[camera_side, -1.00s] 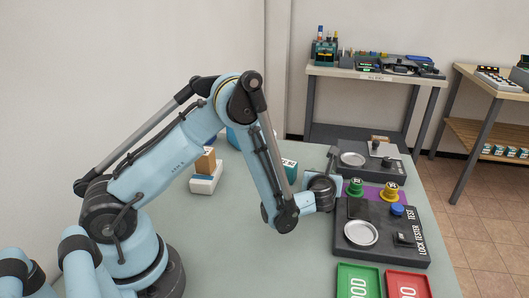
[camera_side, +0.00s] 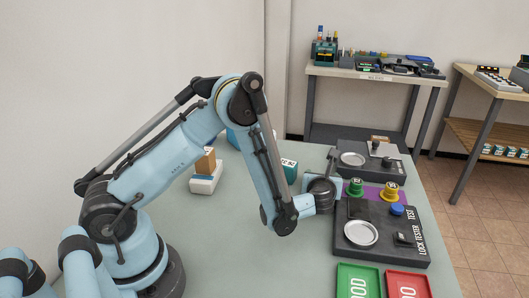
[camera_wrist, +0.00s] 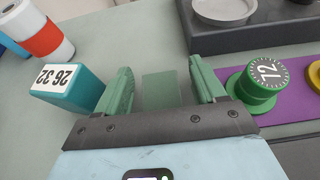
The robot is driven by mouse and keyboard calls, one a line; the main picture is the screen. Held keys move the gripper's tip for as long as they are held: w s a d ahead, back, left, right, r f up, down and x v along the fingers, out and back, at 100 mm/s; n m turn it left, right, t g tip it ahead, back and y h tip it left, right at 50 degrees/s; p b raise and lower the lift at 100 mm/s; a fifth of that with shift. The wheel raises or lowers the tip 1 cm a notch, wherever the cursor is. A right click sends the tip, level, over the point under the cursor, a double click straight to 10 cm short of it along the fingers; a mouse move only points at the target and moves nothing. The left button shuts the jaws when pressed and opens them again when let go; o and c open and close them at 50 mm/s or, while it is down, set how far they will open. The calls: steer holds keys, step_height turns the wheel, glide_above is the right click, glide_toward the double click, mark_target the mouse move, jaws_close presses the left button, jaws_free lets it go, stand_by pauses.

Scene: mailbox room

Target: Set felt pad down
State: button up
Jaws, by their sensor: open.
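The felt pad (camera_wrist: 162,89) looks like a flat grey-green rectangle in the wrist view. It lies between the two green fingers of my gripper (camera_wrist: 160,74), with a gap on both sides. My gripper is open, and neither finger appears to touch the pad. I cannot tell for sure whether the pad rests flat on the grey-green table (camera_side: 240,255). In the side view the pad is not visible, and my wrist hides the fingers.
A teal box (camera_wrist: 72,90) numbered 26 32 stands close left of the fingers. A green knob marked 12 (camera_wrist: 262,80) on a purple mat (camera_wrist: 280,112) is close right. A dark unit with a silver dish (camera_wrist: 225,10) lies beyond. Green (camera_side: 358,280) and red trays (camera_side: 408,284) are at the front.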

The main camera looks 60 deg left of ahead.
steer(key=v, duration=1.1)
steer(key=shift+s+d+r, duration=0.1)
steer(key=shift+r, duration=0.1)
steer(key=s+r+n+g+h, duration=0.1)
steer(key=s+r+n+h, duration=0.3)
steer(key=n, duration=0.9)
steer(key=s+a+r+n+g+h, duration=0.1)
steer(key=s+r+n+h, duration=0.4)
steer(key=s+n, duration=0.4)
steer(key=n, duration=0.5)
steer(key=shift+a+r+h, duration=0.2)
steer(key=shift+a+h, duration=0.1)
steer(key=shift+s, duration=0.1)
